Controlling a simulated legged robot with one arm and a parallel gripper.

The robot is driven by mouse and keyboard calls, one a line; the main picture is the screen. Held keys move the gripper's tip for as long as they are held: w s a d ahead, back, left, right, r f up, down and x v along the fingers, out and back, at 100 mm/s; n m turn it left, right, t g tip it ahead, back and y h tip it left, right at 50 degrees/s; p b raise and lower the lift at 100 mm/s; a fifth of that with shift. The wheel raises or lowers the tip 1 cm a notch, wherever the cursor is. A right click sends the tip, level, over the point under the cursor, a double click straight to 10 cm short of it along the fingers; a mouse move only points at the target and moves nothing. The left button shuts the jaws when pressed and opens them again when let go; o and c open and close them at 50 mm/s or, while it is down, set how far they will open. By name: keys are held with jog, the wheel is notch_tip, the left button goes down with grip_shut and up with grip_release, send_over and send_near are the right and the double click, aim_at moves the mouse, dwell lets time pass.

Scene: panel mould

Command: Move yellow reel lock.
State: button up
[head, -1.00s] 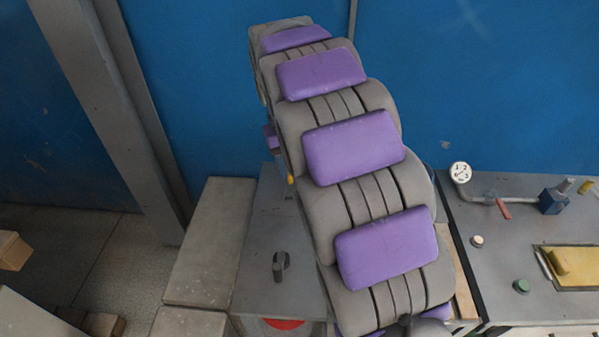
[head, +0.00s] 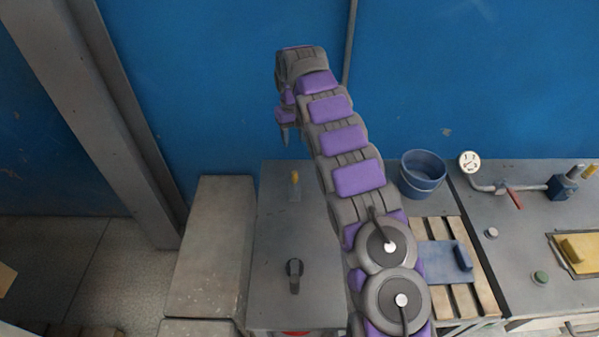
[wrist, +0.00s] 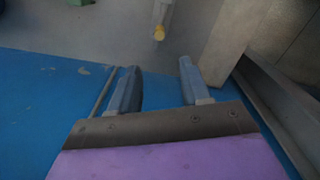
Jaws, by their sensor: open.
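A small upright part with a yellow top (head: 294,177) stands at the back of the grey panel box (head: 272,215); it looks like the yellow reel lock. In the wrist view the yellow tip (wrist: 159,34) shows on a pale shaft, beyond and between my fingertips. My gripper (head: 284,134) hangs above and slightly left of it in the head view, fingers pointing down. In the wrist view my gripper (wrist: 158,66) is open and empty, with a clear gap to the yellow tip.
A dark rotary handle (head: 294,274) stands on the same box, nearer. A blue bucket (head: 423,174) and a wooden pallet (head: 466,255) are to the right. The right bench has a gauge (head: 469,162) and a yellow block (head: 583,249). A blue wall (head: 200,90) rises behind.

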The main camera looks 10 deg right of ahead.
aim_at(295, 173)
notch_tip(295, 173, down, 18)
jog(key=b, duration=0.3)
jog(key=shift+w+d+r+b, duration=0.1)
jog(key=shift+b, duration=0.25)
jog(key=shift+c, duration=0.3)
grip_shut()
